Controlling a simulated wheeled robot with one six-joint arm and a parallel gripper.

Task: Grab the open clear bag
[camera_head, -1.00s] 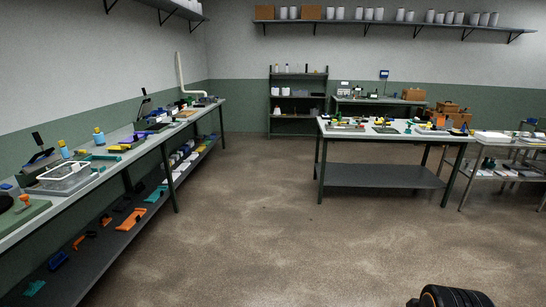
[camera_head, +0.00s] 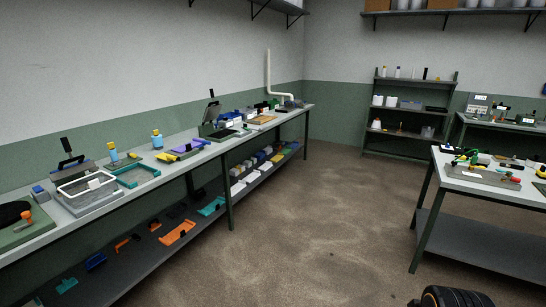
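I cannot make out an open clear bag for certain in the head view. A clear, white-rimmed open container (camera_head: 112,196) sits on the left workbench (camera_head: 62,228), near its front edge; it looks like a box or tray, and I cannot tell whether a bag is in it. A dark rounded part of my own body shows at the bottom right edge. The fingers of my gripper are not in view.
A teal frame (camera_head: 136,180), a blue bottle (camera_head: 157,140) and a purple item (camera_head: 188,146) lie farther along the bench. Its lower shelf holds orange and teal parts. A second table (camera_head: 485,182) stands at right. The floor (camera_head: 310,220) between them is clear.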

